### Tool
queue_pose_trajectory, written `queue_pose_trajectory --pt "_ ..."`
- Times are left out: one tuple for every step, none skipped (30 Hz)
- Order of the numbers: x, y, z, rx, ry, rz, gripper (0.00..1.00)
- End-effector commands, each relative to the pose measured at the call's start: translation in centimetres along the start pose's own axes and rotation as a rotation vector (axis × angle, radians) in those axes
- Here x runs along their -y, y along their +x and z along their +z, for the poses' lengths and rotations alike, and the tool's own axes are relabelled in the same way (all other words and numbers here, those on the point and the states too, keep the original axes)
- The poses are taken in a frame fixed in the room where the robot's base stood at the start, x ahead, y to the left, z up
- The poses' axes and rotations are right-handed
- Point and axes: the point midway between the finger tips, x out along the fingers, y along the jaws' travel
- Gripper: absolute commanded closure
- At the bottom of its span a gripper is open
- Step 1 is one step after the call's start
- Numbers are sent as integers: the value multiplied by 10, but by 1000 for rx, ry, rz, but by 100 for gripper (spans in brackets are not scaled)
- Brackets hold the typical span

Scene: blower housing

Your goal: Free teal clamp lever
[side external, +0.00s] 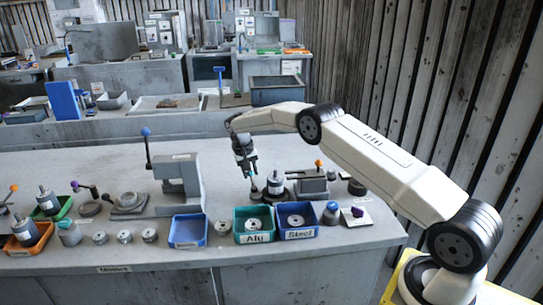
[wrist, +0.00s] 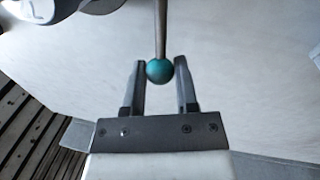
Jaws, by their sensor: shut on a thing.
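The teal ball knob of the clamp lever (wrist: 159,71) sits between the two fingers of my gripper (wrist: 160,66) in the wrist view, near the fingertips. The lever's thin metal rod (wrist: 160,28) runs from the knob to the top edge of the picture. My gripper is shut on the knob. In the side view my gripper (side external: 250,169) points down over the bench, just left of a metal cylinder part (side external: 275,184) on a dark round base. The knob is too small and covered to make out clearly there.
A teal bin marked Alu (side external: 254,238) and a blue bin marked Steel (side external: 297,233) stand in front. A grey press with a blue-knobbed lever (side external: 181,178) is to the left. An orange-knobbed fixture (side external: 313,183) is to the right.

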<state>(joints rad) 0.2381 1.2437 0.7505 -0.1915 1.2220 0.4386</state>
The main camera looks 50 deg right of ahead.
Motion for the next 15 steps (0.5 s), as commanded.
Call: queue_pose_trajectory --pt "-2 -1 -1 -1 4 0 100" --pt "-2 -1 -1 -1 4 0 100" --pt "-2 -1 -1 -1 3 1 100" --pt "-2 -1 -1 -1 3 1 56" --pt "-2 -1 -1 -1 3 1 47" --pt "-2 -1 -1 0 3 1 34" --pt "-2 -1 -1 0 3 1 28" --pt "-2 -1 -1 0 2 1 28" --pt "-1 -1 0 0 2 1 28" --pt "-1 -1 0 0 2 1 28" --pt "-1 -1 0 0 1 1 28" --pt "-1 0 0 0 1 1 28" --pt "-1 0 0 0 1 1 28" --pt "-1 0 0 0 1 1 28" --pt "-1 0 0 1 0 1 28"
